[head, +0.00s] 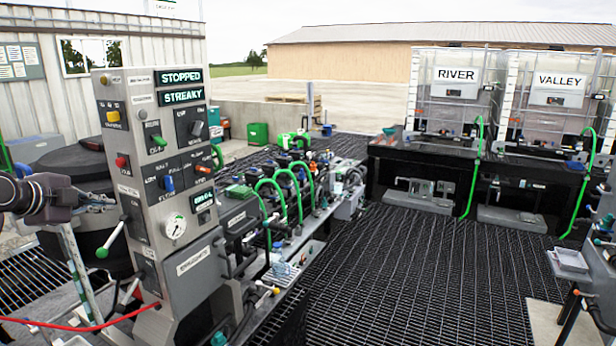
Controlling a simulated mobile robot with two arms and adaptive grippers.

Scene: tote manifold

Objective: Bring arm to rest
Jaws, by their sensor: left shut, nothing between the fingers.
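My left gripper (98,202) comes in from the left edge of the head view. It is shut and empty, with its fingertips in front of the dark round tank and just left of the grey control column (165,190). It appears apart from the column's face, though the exact gap is hard to tell. The column's displays read STOPPED (181,76) and STREAKY (183,95). Below them are switches, levers and a round gauge (174,227). My right gripper is not in view.
A bench with pumps and green hoses (290,190) runs behind the column. Totes labelled RIVER (456,74) and VALLEY (558,80) stand on a black stand at the back right. A red hose (90,328) crosses low at left. The grated floor (420,270) is clear in the middle.

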